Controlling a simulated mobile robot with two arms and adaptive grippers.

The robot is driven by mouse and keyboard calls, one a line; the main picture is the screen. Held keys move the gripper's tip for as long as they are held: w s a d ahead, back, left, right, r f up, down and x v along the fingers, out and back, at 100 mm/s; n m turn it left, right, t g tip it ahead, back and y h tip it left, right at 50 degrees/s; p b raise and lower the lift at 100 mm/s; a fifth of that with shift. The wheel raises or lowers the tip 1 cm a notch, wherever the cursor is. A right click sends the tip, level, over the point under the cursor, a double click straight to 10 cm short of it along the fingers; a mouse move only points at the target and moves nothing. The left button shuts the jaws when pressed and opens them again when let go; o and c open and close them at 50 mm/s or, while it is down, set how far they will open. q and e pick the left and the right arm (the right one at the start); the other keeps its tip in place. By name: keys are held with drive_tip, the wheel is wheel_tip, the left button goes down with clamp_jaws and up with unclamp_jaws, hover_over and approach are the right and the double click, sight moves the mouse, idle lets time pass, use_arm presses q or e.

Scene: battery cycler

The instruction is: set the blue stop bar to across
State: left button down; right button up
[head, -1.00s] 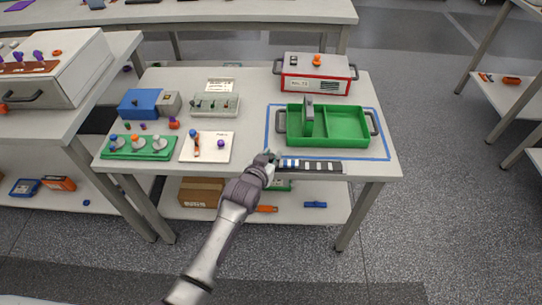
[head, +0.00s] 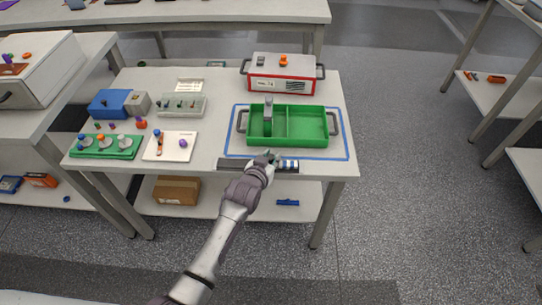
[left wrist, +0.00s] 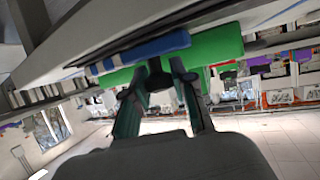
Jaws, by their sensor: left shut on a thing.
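The blue stop bar (head: 288,164), with white bands beside the blue, lies over the right part of a dark rail (head: 230,165) along the table's front edge. My left gripper (head: 271,156) is at the bar's left side, shut on it; the gripper hides the bar's left part. My right gripper is in neither view.
A green tray (head: 279,147) with dividers stands inside a blue outline (head: 345,145), behind the rail. A red and white box (head: 285,86) is behind it. At left are a white board (head: 180,156) and a green base with knobs (head: 105,154).

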use_arm(q)
drive_tip(key=c, duration=1.2)
unclamp_jaws()
drive_tip(key=shift+s+d, duration=0.1)
drive_tip(key=shift+d, duration=0.15)
drive_tip(key=shift+c, duration=0.2)
drive_tip(key=shift+o, duration=1.4)
drive_tip(key=shift+d, duration=0.15)
drive_tip(key=shift+o, duration=0.2)
drive_tip(key=shift+s+a+r, duration=0.1)
drive_tip(key=shift+s+a, duration=0.1)
drive_tip(key=shift+a, duration=0.05)
drive_tip(key=v, duration=1.1)
drive_tip(key=shift+s+r, duration=0.15)
drive_tip(key=shift+s, duration=0.1)
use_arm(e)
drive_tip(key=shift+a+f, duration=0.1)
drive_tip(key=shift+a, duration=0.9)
